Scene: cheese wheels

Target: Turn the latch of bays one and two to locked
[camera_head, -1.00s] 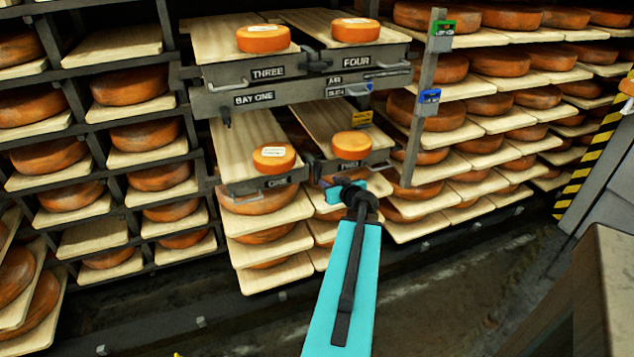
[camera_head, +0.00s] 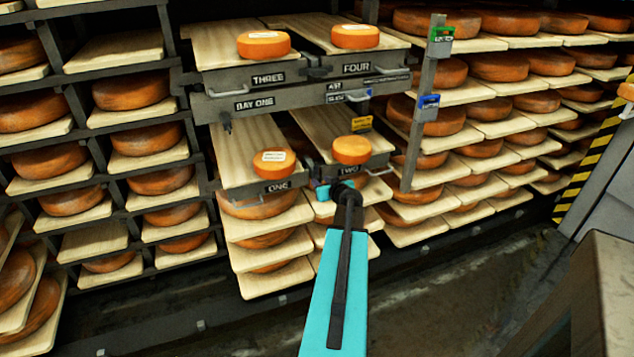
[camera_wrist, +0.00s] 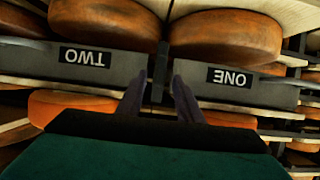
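Bay one's board (camera_head: 236,180), with the ONE label (camera_head: 278,187), stands left of bay two's board (camera_head: 322,171), with the TWO label (camera_head: 348,170). The wrist view is upside down, with the TWO front (camera_wrist: 104,65) at left and the ONE front (camera_wrist: 233,77) at right. A dark upright piece (camera_wrist: 159,76), seemingly the latch, stands in the gap between them. My gripper (camera_wrist: 159,97) is open, one finger on each side of that piece; contact cannot be told. In the head view my gripper (camera_head: 322,190) is low in front of the gap, and my wrist hides part of it.
Cheese wheels sit on bay one (camera_head: 274,161) and bay two (camera_head: 351,150). A post (camera_head: 415,130) with green and blue boxes stands at right. The floor in front is clear.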

